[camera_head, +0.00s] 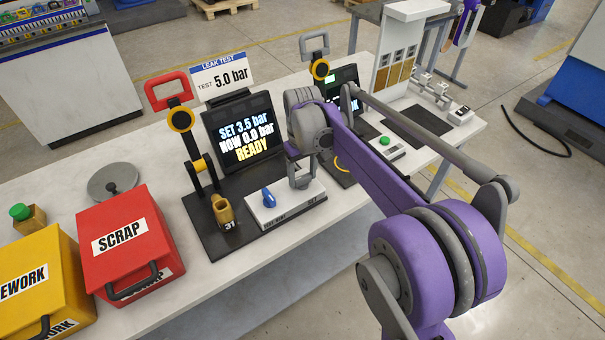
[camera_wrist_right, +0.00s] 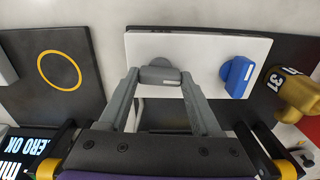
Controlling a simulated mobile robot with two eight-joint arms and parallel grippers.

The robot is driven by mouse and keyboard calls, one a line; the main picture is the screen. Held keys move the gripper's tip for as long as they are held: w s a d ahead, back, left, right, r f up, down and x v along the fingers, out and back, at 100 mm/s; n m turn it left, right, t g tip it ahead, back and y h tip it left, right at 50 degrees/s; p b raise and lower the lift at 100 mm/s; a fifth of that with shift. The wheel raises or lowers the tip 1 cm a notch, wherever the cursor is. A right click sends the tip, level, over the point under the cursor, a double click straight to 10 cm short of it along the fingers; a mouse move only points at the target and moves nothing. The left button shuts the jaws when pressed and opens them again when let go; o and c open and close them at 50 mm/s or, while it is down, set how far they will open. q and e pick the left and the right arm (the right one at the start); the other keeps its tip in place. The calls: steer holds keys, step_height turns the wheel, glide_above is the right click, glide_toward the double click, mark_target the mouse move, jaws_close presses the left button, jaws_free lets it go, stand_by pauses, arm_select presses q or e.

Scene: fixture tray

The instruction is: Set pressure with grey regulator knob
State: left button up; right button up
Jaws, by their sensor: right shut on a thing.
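The grey regulator knob (camera_wrist_right: 160,74) sits on a white panel (camera_wrist_right: 209,50) beside a blue knob (camera_wrist_right: 237,77). My right gripper (camera_wrist_right: 159,80) is shut on the grey knob, one finger on each side. In the head view the right gripper (camera_head: 301,182) comes down on the right part of the white panel (camera_head: 285,212) and mostly hides the grey knob. The blue knob (camera_head: 268,198) stands clear to its left. The screen (camera_head: 240,132) reads SET 3.5 bar, NOW 0.0 bar, READY. A sign (camera_head: 222,76) above reads TEST 5.0 bar. My left gripper is not in view.
A brass part (camera_head: 223,211) marked 31 stands left of the panel. A red-handled clamp (camera_head: 173,105) and a grey-handled clamp (camera_head: 317,60) rise behind. A red SCRAP box (camera_head: 127,240) and a yellow REWORK box (camera_head: 40,283) stand at the left. The white bench's front strip is clear.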

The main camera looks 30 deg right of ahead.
steer(key=m, duration=0.4)
steer(key=shift+m, duration=0.3)
steer(key=m, duration=0.3)
steer(key=shift+m, duration=0.3)
steer(key=m, duration=0.8)
steer(key=shift+m, duration=0.3)
steer(key=o, duration=1.4)
steer(key=shift+r, duration=0.1)
